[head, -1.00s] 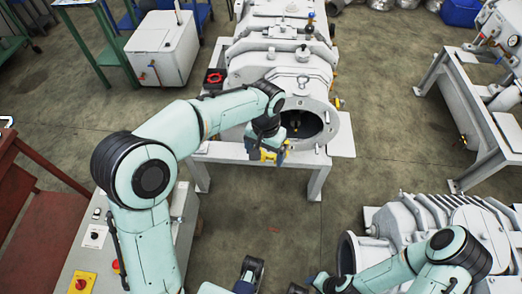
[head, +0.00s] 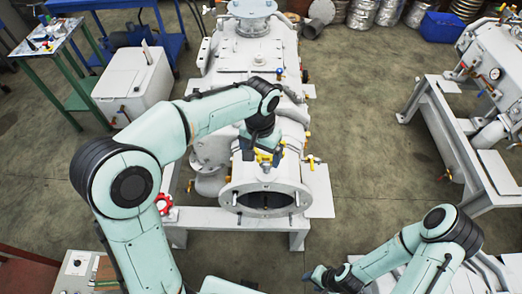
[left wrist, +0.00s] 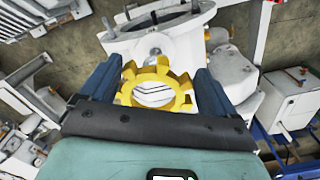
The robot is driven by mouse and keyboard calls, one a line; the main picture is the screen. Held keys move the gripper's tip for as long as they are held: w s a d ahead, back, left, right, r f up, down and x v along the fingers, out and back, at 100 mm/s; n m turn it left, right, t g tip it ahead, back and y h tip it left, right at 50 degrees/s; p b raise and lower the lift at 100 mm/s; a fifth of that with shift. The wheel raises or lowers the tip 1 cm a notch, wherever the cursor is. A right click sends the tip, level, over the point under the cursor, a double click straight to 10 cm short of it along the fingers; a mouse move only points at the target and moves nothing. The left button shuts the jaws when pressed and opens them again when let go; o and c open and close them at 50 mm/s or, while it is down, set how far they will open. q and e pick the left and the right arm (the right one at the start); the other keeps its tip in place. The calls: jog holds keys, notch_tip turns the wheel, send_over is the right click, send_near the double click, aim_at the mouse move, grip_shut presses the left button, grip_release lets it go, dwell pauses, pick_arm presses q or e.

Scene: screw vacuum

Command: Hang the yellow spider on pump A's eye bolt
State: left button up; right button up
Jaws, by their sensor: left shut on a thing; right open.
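My left gripper (head: 262,152) is shut on the yellow spider (left wrist: 128,92), a toothed ring that sits between the dark fingers in the left wrist view. In the head view, gripper and spider are above the front end of the middle grey pump (head: 262,62), just behind its open round flange (head: 228,196). In the left wrist view, a small rounded grey fitting (left wrist: 154,52) shows just beyond the ring; I cannot tell whether it is the eye bolt or whether they touch. No label names the pump. My right gripper (head: 322,280) is open and low, away from the pump.
A red valve wheel (head: 163,204) stands left of the pump's front. Another white machine (head: 490,70) stands on a frame at the right. A white cabinet (head: 135,82) is at the left. Floor between the pump and the right machine is clear.

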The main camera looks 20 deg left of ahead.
aim_at(260, 180)
pick_arm(q)
jog(key=shift+s+r, duration=0.1)
jog(key=shift+s, duration=0.25)
pick_arm(e)
jog(key=shift+s, duration=0.2)
pick_arm(q)
jog(key=shift+w, duration=0.1)
jog(key=shift+f, duration=0.3)
jog(key=shift+f+b, duration=0.75)
jog(key=shift+f, duration=0.9)
pick_arm(e)
jog(key=shift+s+f, duration=1)
jog(key=shift+f, duration=0.1)
pick_arm(q)
jog(key=shift+f, duration=0.5)
pick_arm(e)
jog(key=shift+s+f, duration=0.1)
jog(key=shift+f, duration=0.05)
pick_arm(q)
jog(key=shift+f+b, duration=1.8)
jog(key=shift+f, duration=1.6)
pick_arm(e)
jog(key=shift+g, duration=0.3)
jog(key=shift+s+f, duration=0.75)
jog(key=shift+f, duration=0.3)
jog(key=shift+s+f, duration=0.7)
jog(key=shift+f, duration=0.35)
